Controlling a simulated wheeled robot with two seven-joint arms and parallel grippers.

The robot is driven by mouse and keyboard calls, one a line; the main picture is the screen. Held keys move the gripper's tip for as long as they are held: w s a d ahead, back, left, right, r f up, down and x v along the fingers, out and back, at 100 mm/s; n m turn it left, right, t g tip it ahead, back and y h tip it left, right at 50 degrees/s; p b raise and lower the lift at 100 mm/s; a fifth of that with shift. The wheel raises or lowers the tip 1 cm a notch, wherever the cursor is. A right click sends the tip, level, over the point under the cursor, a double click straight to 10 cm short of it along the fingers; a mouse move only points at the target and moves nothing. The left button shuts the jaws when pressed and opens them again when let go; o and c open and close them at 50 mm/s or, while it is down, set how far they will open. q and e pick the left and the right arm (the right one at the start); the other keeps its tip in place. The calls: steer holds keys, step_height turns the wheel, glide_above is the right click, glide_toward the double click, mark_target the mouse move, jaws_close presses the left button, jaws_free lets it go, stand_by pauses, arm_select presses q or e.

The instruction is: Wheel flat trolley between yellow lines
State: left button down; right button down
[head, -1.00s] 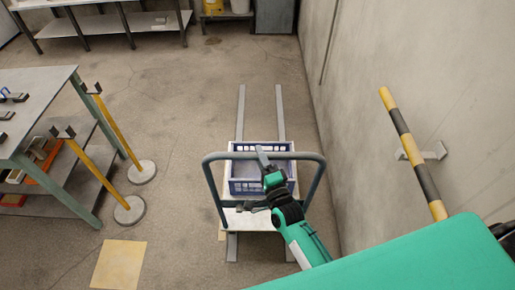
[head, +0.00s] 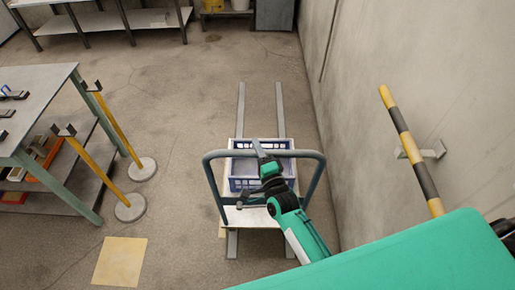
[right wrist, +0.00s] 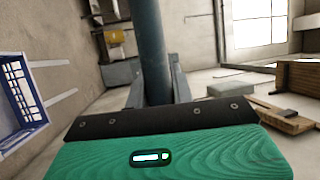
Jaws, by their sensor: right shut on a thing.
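The flat trolley (head: 285,214) has a pale deck and an upright blue-grey handle (head: 217,188) at its near end. A blue crate (head: 245,184) stands on the deck. Two long grey strips (head: 240,110) (head: 280,108) run along the floor under the trolley and show beyond and in front of it; they look grey, not yellow. My right gripper (head: 261,156) is shut on the handle's top bar. In the right wrist view the bar (right wrist: 148,45) passes between its fingers, and the crate (right wrist: 20,98) shows at left. My left gripper is out of view.
A concrete wall (head: 375,60) rises on the right, with a yellow-black post (head: 405,140) by it. A work table (head: 40,100) and two yellow stands (head: 142,170) (head: 130,208) are on the left. A yellow floor square (head: 120,262) lies front left. The floor beyond the trolley is clear.

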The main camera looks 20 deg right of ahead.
steer(key=shift+w, duration=0.1)
steer(key=w, duration=0.3)
steer(key=shift+d+f+b, duration=0.1)
steer(key=shift+d+b, duration=0.25)
steer(key=shift+d, duration=0.05)
steer(key=c, duration=1.2)
jaws_free()
steer(key=shift+s, duration=0.3)
steer(key=b+v, duration=0.3)
steer(key=v, duration=1)
steer(key=shift+s, duration=0.35)
steer(key=shift+f, duration=0.1)
